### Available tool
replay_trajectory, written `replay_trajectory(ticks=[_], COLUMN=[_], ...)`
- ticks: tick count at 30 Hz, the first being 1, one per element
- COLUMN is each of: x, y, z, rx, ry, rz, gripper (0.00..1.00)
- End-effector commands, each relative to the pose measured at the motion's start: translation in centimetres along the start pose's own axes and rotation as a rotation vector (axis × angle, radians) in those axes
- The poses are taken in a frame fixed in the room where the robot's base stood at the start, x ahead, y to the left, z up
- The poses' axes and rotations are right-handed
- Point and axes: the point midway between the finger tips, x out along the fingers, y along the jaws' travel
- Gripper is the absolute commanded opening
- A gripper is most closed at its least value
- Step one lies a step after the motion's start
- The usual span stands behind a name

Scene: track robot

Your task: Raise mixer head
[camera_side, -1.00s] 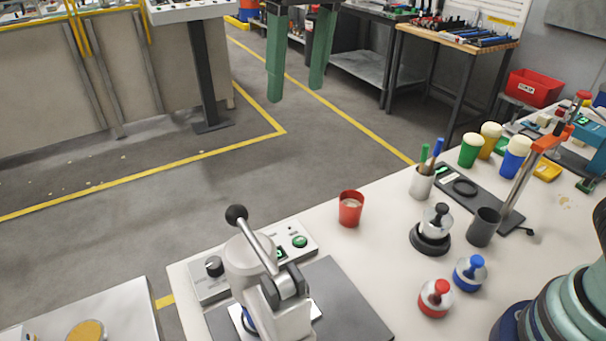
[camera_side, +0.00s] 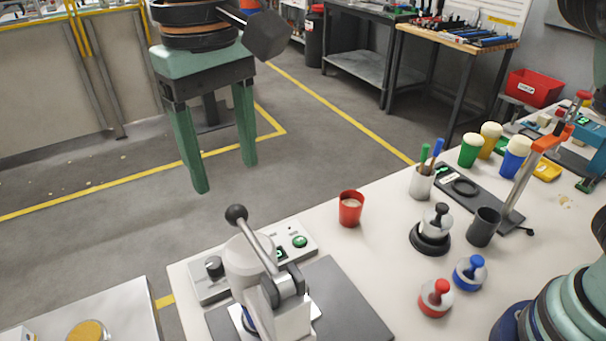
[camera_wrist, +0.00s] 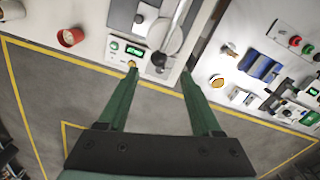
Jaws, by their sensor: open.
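The mixer (camera_side: 250,260) is a pale grey machine on the near bench, with a rounded head and a metal lever ending in a black ball knob (camera_side: 236,214). Its lower part is cut off by the side view's bottom edge. My gripper (camera_side: 224,175) has two green fingers pointing down. It is open and empty, and appears above and slightly left of the knob in the side view. In the wrist view the mixer (camera_wrist: 172,32) lies ahead of the fingertips, and my open gripper (camera_wrist: 160,70) shows the knob (camera_wrist: 158,60) between the fingers.
A control panel (camera_side: 208,288) with a dial and green button sits beside the mixer. A red cup (camera_side: 350,208), a dark cup (camera_side: 485,226) and red and blue knobbed weights (camera_side: 435,298) stand to the right. Open floor lies behind the bench.

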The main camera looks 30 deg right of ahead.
Motion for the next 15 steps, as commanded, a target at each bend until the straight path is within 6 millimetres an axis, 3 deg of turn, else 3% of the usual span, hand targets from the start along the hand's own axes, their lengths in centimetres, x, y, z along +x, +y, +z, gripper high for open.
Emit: replay_trajectory(ticks=[9, 15], x=[5.3, 7.0], y=[0.2, 0.2], z=[0.0, -0.1], rx=[0.000, 0.000], ry=[-0.002, -0.001], rz=[0.001, 0.000], gripper=[0.66, 0.66])
